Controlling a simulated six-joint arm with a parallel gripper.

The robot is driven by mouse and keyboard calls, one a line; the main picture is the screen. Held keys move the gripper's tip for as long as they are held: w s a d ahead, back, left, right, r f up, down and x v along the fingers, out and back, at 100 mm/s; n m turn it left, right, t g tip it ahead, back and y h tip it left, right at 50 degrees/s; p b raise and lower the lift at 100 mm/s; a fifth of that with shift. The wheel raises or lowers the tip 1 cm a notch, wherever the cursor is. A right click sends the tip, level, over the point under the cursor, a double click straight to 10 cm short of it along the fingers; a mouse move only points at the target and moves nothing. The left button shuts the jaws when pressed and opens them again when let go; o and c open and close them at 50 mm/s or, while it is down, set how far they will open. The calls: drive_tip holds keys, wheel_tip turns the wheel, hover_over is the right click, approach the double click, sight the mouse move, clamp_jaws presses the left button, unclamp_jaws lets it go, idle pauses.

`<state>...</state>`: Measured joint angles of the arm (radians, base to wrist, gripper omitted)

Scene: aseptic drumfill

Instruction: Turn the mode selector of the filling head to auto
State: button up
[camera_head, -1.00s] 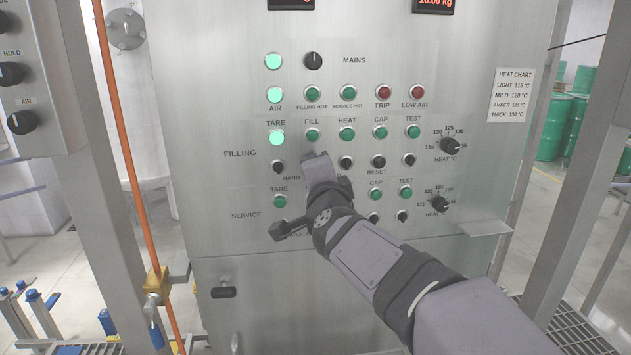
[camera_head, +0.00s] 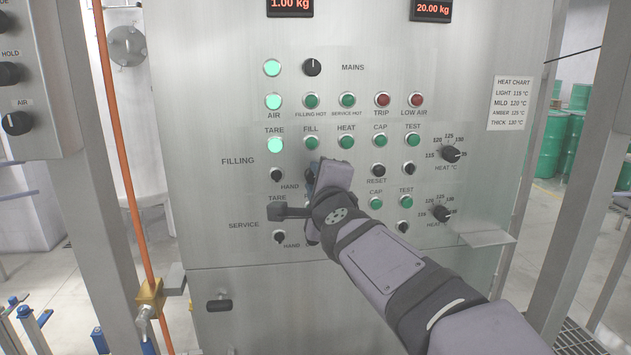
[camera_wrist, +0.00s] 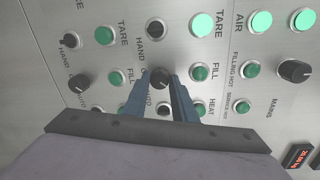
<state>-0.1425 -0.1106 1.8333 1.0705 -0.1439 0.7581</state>
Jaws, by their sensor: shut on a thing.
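A round black selector knob (camera_wrist: 160,76) on the steel panel shows in the wrist view, below the FILL lamp in the filling rows, with lettering that reads HAND on one side and partly hidden lettering on the other. My gripper (camera_wrist: 161,84) has its two blue fingers on either side of this knob and is shut on it. The knob's pointer direction cannot be made out. In the head view my gripper (camera_head: 318,168) is against the panel below the FILL lamp (camera_head: 311,143), and it hides the knob there.
A lower service row has a selector (camera_head: 279,237) close under my wrist. A small shelf (camera_head: 485,239) juts from the panel at right.

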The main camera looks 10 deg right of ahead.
drive_tip(key=o, duration=1)
drive_tip(key=shift+o, duration=0.2)
